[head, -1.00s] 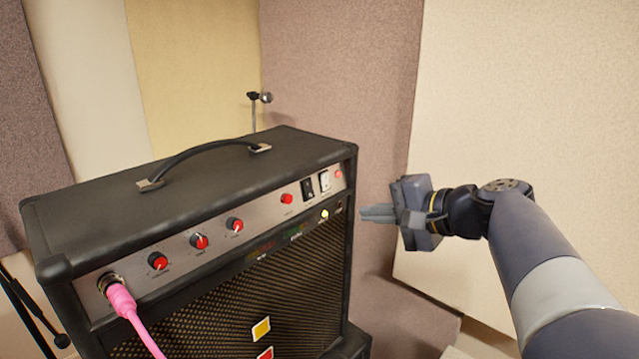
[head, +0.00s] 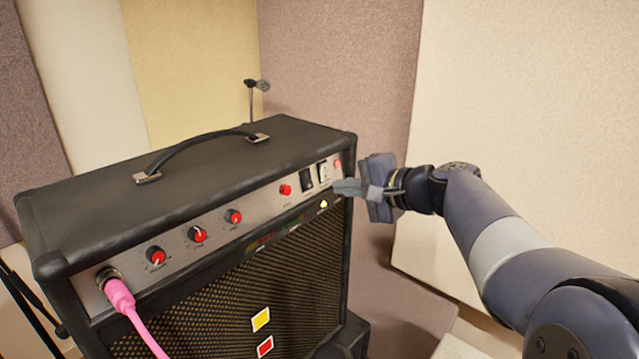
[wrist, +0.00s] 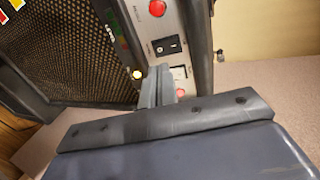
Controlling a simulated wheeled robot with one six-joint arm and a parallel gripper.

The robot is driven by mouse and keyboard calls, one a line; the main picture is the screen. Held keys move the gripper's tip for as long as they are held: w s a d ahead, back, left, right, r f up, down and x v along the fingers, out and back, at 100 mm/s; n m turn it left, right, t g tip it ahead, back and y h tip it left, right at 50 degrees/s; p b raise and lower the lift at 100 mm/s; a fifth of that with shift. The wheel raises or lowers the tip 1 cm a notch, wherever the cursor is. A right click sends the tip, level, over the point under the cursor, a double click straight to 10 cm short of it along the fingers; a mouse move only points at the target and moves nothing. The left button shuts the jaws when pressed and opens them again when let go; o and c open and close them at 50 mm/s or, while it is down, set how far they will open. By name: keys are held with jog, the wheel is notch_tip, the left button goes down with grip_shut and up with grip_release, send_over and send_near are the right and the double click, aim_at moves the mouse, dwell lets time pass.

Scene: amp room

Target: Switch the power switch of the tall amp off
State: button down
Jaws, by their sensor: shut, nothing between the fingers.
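The tall amp (head: 215,165) stands at the left and centre of the head view, with its control panel facing me. Near the panel's right end are a black rocker switch (head: 307,178) and a white switch (head: 323,170), with a red light (head: 338,165) to their right. The black switch also shows in the wrist view (wrist: 167,45), and the white one (wrist: 180,73) is partly hidden behind the fingers. My gripper (head: 337,187) is shut and empty. Its fingertips are in front of the panel just below the white switch; I cannot tell whether they touch.
A pink cable (head: 122,299) is plugged into the panel's left end. Red knobs (head: 197,234) line the panel. A microphone on a stand (head: 257,85) is behind the amp. Padded wall panels (head: 530,120) close the back and right.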

aim_at(309, 186)
jog(key=p+x, duration=0.1)
jog(key=x, duration=0.6)
